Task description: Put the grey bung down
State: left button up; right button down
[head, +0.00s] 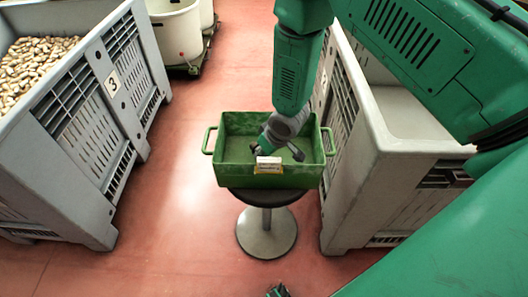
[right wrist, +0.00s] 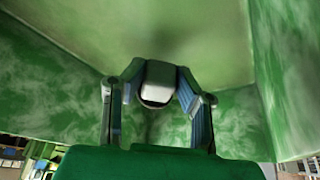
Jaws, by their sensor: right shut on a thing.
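My right gripper (head: 276,150) reaches down into a green tray (head: 222,168) with side handles. In the right wrist view, its two fingers (right wrist: 158,98) are shut on the grey bung (right wrist: 158,74), a pale rounded piece with a dark lower edge. The tray's green walls and floor surround the gripper there. I cannot tell whether the bung touches the tray floor. In the head view the bung cannot be made out clearly. A small dark and green part at the bottom edge of the head view seems to be my left gripper (head: 278,291), mostly cut off.
The tray stands on a round stool with a metal base (head: 266,232). A grey crate of corks (head: 118,85) is at the left, another grey crate (head: 352,150) close at the right. White tubs (head: 176,36) stand behind. Red floor (head: 190,190) is clear left of the stool.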

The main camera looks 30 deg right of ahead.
jog(key=shift+f, duration=0.45)
jog(key=c, duration=1.2)
grip_release()
pick_arm(q)
jog(key=shift+f, duration=0.2)
pick_arm(e)
jog(key=shift+r, duration=0.1)
jog(key=shift+r, duration=0.25)
pick_arm(q)
notch_tip(320, 180, up, 4)
jog(key=p, duration=0.3)
jog(key=shift+f, duration=0.25)
pick_arm(e)
jog(key=v, duration=1.2)
jog(key=shift+r, duration=0.25)
pick_arm(q)
jog(key=shift+o, duration=0.4)
